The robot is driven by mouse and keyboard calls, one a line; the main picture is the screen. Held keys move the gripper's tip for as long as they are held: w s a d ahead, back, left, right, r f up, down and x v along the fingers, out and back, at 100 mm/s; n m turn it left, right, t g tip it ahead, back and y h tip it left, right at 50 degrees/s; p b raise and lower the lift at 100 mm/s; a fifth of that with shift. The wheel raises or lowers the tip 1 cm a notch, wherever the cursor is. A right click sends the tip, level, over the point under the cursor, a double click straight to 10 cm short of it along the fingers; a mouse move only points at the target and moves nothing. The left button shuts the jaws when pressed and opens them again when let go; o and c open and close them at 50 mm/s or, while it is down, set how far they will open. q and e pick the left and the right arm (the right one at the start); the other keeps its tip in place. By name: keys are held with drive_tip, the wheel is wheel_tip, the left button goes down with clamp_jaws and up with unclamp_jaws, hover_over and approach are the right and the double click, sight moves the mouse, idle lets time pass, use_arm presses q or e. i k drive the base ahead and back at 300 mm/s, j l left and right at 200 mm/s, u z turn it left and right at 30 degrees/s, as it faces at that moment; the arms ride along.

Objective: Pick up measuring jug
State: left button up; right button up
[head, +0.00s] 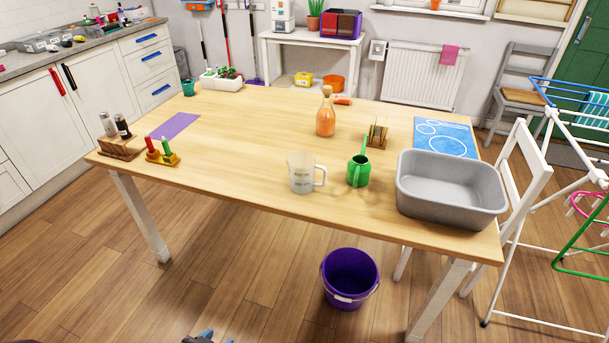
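The measuring jug (301,174) is a clear, whitish jug standing upright near the front edge of the wooden table (240,140). Its handle is on the right side. A green watering can (358,171) stands just right of it, a small gap from the handle. A small grey and blue part (207,337) at the bottom edge, left of centre, seems to be the tip of my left gripper, far below and short of the table. Its opening is cut off by the frame. My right gripper is not in view. Nothing is seen touching the jug.
A grey basin (451,187) fills the table's front right corner. An orange bottle (326,113) stands behind the jug. A purple bucket (349,277) is on the floor below the front edge. A white chair (522,172) stands at the right.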

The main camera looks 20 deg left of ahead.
sight(302, 166)
drive_tip(key=i+j, duration=0.15)
drive_tip(key=j, duration=0.45)
drive_tip(key=i+j, duration=0.1)
drive_tip(key=j, duration=0.45)
drive_tip(key=i+j, duration=0.15)
drive_tip(key=j, duration=0.45)
drive_tip(key=i+j+z, duration=0.1)
drive_tip(key=j, duration=0.45)
drive_tip(key=i+j, duration=0.15)
drive_tip(key=j, duration=0.45)
drive_tip(key=i+j, duration=0.1)
drive_tip(key=j, duration=0.5)
